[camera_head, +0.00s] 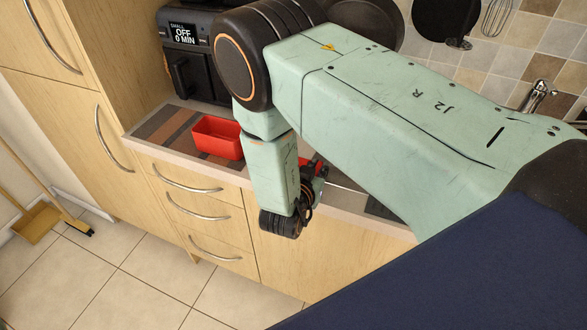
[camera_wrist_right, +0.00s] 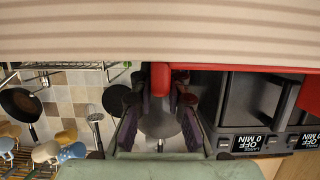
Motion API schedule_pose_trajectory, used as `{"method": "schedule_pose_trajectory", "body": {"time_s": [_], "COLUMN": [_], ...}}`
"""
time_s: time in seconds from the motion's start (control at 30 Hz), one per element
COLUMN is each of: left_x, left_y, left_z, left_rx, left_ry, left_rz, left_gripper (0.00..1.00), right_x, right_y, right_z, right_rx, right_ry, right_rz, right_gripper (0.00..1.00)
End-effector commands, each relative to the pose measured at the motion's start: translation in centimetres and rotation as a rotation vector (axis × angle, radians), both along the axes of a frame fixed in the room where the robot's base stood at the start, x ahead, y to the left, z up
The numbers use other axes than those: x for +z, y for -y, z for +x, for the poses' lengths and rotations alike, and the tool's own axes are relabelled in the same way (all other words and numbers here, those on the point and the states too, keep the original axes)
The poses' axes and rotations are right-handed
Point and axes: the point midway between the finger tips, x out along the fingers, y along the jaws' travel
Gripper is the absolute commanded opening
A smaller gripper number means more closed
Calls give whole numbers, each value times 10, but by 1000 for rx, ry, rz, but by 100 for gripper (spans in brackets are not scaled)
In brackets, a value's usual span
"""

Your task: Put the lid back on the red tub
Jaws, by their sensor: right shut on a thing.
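The red tub (camera_head: 217,138) stands open on a striped mat on the worktop in the head view, left of my right arm. My right gripper (camera_head: 316,174) is low over the worktop to the right of the tub, mostly hidden behind my wrist. A red piece, apparently the lid (camera_head: 308,162), shows in part beside it. In the right wrist view my gripper's dark fingers (camera_wrist_right: 160,92) are shut on a red part of the lid (camera_wrist_right: 160,76). The lid's full outline and tilt cannot be made out. My left gripper is not in view.
A dark appliance (camera_head: 187,60) with a display stands behind the tub. The striped mat (camera_head: 160,124) has bare room left of the tub. Pans (camera_head: 446,18) hang on the tiled wall. Mugs (camera_wrist_right: 46,151) show at the left of the right wrist view.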

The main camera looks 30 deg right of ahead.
Motion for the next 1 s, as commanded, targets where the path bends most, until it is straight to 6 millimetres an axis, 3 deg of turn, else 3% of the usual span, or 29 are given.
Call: {"method": "schedule_pose_trajectory", "body": {"time_s": [0.27,1.0], "left_x": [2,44], "left_y": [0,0], "left_z": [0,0], "left_rx": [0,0], "left_ry": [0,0], "left_rz": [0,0], "left_gripper": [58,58], "right_x": [2,51], "right_y": [0,0], "right_z": [0,0], "right_rx": [0,0], "right_ry": [0,0], "right_rz": [0,0], "right_gripper": [0,0]}}
